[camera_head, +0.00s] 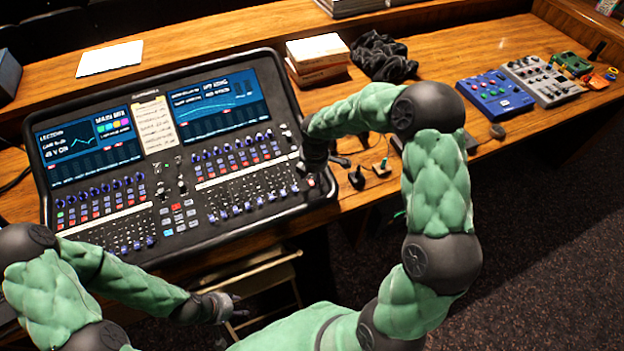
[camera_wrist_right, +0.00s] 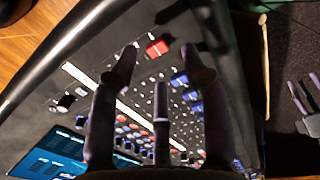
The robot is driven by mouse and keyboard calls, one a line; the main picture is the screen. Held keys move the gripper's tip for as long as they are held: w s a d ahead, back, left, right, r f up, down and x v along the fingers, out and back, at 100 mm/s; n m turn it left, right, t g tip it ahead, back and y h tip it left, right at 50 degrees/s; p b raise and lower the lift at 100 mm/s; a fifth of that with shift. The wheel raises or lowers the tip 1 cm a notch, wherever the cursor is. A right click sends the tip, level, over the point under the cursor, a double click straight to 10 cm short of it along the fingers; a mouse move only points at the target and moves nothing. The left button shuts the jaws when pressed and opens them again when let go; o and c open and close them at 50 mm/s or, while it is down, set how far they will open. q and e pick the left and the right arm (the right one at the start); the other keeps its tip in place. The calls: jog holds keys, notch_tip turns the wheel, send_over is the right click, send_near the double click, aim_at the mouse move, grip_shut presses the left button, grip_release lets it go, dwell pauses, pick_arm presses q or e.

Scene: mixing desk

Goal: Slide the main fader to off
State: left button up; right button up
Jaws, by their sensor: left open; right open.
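The mixing desk (camera_head: 190,208) lies tilted on the wooden table, with two screens at its back and rows of knobs and faders in front. My right gripper (camera_head: 312,172) is over the desk's right edge and covers part of the controls there. In the right wrist view, its spread fingers (camera_wrist_right: 160,64) are open and empty over the panel. A lone red cap (camera_wrist_right: 158,48), which looks like the main fader, shows just beyond and between the fingertips. Contact cannot be told. My left gripper (camera_head: 226,306) is open and empty, low in front of the desk.
White-topped books (camera_head: 318,50) and a dark crumpled cloth (camera_head: 383,57) lie behind the desk. A blue pedal box (camera_head: 495,92) and a grey one (camera_head: 542,78) stand at the right. Small dark items (camera_head: 368,172) lie near the table edge beside my right arm. A folding chair (camera_head: 265,275) is below.

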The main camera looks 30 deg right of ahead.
aim_at(314, 190)
notch_tip(314, 190, up, 8)
jog(key=shift+s+r, duration=0.2)
jog(key=shift+s, duration=0.25)
dwell(0.3)
